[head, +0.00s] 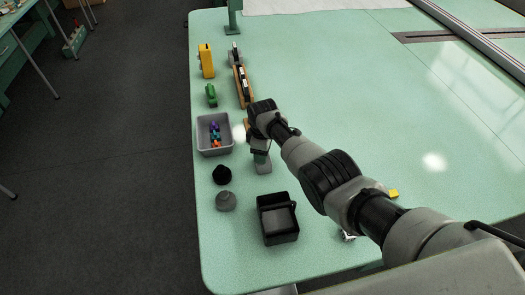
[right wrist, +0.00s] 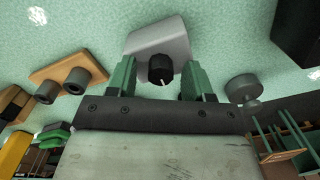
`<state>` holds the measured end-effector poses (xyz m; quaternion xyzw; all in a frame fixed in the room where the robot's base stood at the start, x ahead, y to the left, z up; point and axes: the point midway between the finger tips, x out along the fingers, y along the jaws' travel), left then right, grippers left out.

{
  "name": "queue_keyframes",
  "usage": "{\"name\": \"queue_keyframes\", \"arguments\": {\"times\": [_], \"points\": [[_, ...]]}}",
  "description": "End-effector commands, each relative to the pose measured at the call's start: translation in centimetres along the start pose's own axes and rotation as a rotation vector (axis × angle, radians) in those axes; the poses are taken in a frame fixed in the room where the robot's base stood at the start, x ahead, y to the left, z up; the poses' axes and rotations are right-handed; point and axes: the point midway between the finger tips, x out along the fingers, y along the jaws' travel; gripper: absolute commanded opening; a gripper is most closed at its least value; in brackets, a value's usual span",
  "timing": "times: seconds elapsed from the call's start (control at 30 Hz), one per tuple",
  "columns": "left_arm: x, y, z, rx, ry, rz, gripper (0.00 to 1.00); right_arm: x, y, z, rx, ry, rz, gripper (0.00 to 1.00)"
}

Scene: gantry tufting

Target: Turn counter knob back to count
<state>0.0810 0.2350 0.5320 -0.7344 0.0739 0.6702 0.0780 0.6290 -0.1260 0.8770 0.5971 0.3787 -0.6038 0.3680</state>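The counter is a light grey box (right wrist: 158,38) with a round black knob (right wrist: 161,70) on its face. A short white mark shows on the knob's lower edge in the right wrist view. My right gripper (right wrist: 158,64) is open, with one green finger on each side of the knob and gaps to both. I cannot tell how deep the fingertips reach beside it. In the head view the grey counter (head: 263,167) shows partly below my right gripper (head: 262,145), and the knob is hidden. My left gripper is not in view.
A grey bin (head: 201,137) of coloured pieces, a black cone (head: 221,175) and a grey cone (head: 226,201) stand left of the counter. A black tray (head: 278,239) is in front. A wooden block with two dark cylinders (right wrist: 75,80) is nearby. The table's right side is largely clear.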

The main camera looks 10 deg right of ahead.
Motion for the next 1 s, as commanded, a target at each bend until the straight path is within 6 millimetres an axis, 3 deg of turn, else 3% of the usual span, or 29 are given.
{"name": "queue_keyframes", "arguments": {"times": [0.37, 0.5, 0.8, 1.0], "points": [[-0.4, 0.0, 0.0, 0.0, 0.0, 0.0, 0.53, -0.9, 0.0, 0.0, 0.001, 0.001, 0.001, 0.53], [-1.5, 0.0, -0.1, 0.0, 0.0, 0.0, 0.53, -3.3, 0.1, 0.0, 0.0, 0.003, 0.004, 0.53], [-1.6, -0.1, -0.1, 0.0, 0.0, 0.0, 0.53, -8.7, 0.1, 0.0, 0.001, 0.002, 0.004, 0.53], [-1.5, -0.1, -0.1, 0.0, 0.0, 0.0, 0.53, -10.6, 0.0, 0.0, 0.0, 0.0, 0.001, 0.53]]}}
